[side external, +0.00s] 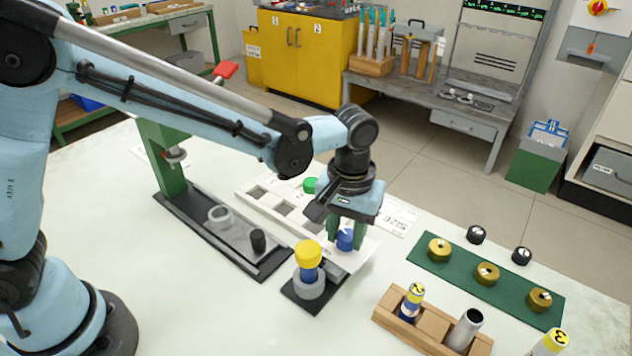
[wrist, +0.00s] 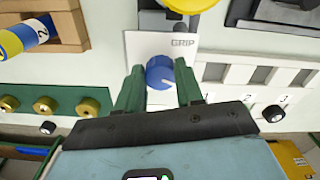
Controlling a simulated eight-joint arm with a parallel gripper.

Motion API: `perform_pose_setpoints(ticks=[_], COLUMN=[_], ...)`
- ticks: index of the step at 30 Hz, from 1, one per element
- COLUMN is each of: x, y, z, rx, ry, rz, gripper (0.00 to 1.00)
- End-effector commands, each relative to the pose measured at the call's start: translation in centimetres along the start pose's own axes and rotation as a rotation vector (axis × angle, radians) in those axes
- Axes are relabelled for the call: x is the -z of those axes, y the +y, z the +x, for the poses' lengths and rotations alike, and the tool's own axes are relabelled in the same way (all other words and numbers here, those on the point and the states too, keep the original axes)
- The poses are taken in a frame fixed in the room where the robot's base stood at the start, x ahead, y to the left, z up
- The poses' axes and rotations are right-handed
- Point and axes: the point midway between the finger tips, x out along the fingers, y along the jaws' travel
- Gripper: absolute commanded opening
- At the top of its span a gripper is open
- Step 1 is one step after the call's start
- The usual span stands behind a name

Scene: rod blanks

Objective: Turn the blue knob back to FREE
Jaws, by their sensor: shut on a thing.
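The blue knob (side external: 345,240) sits on a white plate beside the rod holder. In the wrist view the knob (wrist: 160,72) is between the two green fingers of my gripper (wrist: 160,77), which is shut on it from both sides. The word GRIP is printed on the white plate (wrist: 182,43) near the knob. A pale pointer mark shows on the knob, but I see no FREE label. In the side view my gripper (side external: 345,233) points down over the knob. A blue rod with a yellow cap (side external: 308,253) stands upright in a grey round holder (side external: 309,284) close by.
A green press stand (side external: 163,160) on a dark base is to the left. A white slotted rack (side external: 262,205) lies behind. A green strip with brass pieces (side external: 487,273) and a wooden rod block (side external: 388,325) are to the right. Open table lies at the front left.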

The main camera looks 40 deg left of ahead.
Motion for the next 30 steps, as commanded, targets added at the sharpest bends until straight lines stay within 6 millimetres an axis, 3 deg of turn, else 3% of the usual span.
perform_pose_setpoints(ticks=[30], x=[0.12], y=[-0.38], z=[0.02], rx=[-0.001], ry=[-0.002], rz=[0.934], gripper=[0.06])
